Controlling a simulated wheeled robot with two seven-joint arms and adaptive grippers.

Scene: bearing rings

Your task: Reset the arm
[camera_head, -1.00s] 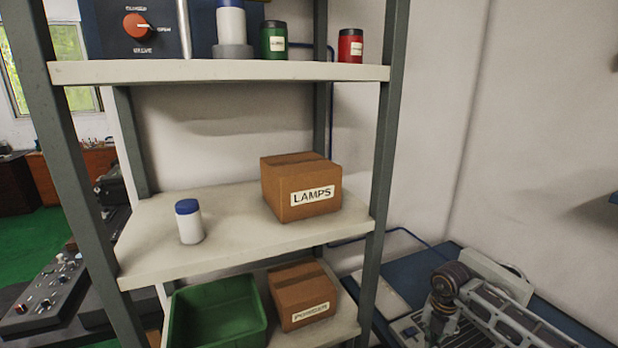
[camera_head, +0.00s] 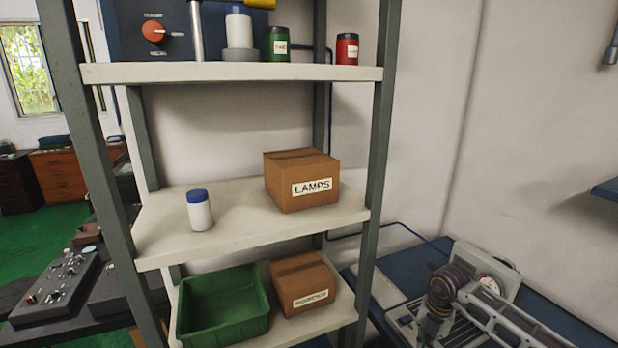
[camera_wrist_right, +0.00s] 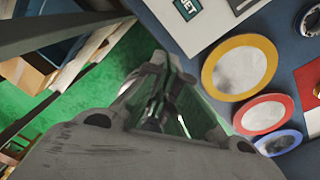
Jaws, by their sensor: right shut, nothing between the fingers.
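My right gripper (camera_wrist_right: 158,85) shows in the right wrist view. Its fingers are shut with nothing held between them, above a green floor. Beside it on the right are a yellow ring (camera_wrist_right: 218,75), a red ring (camera_wrist_right: 245,115) and a blue ring (camera_wrist_right: 289,139) with pale centres, on a dark blue surface. The gripper is apart from them. Neither gripper shows in the head view, and my left gripper is in no view.
A shelf unit (camera_head: 240,73) fills the head view. It holds a LAMPS box (camera_head: 312,188), a blue-capped white jar (camera_head: 199,212), a green bin (camera_head: 222,335) and a second box (camera_head: 303,285). Grey equipment (camera_head: 500,312) stands on the blue bench at the lower right.

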